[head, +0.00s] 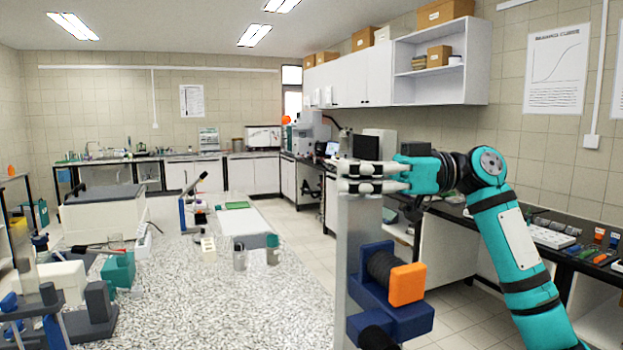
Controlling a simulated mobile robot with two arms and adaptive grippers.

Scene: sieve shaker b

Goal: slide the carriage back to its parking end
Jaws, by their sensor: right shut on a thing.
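My right gripper (366,178) reaches in from the right. Its light fingers are closed at the top end of a tall grey upright bar (358,235), and what lies between the fingertips is mostly hidden by them. A blue block (402,318) with a dark ribbed roll (383,266) and an orange end piece (407,284) sits against the bar lower down, apart from the fingers. I cannot tell for certain which part is the carriage, or where its parking end is. My left gripper is not in view.
The speckled worktop (220,310) has free room in its middle. Small beakers (240,257), a teal block (118,269) and grey and blue stands (99,302) stand on it. A counter with small items (549,234) runs along the right wall.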

